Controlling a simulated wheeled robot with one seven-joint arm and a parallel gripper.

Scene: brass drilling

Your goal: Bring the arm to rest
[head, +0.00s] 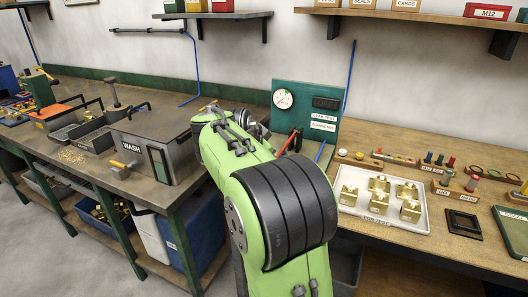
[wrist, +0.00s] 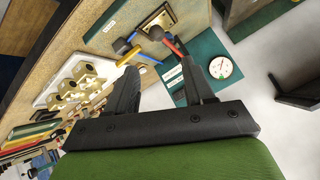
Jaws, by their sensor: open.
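My green arm (head: 265,205) rises in the middle of the head view, bent over the benches. My gripper (wrist: 160,70) shows in the wrist view with its two dark fingers apart and nothing between them. In the head view my arm hides most of the gripper. Beyond the fingers in the wrist view is the green test panel with its round gauge (wrist: 221,67). The red and blue handles (wrist: 174,44) also show near the fingertips, and I cannot tell how far off they are.
A white tray (head: 346,207) with several brass blocks lies on the right bench. The test panel (head: 310,97) stands behind my arm. The grey WASH tank (head: 155,150) is on the left bench. Shelves (head: 440,17) hang above. Small plugs and gauges crowd the right bench.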

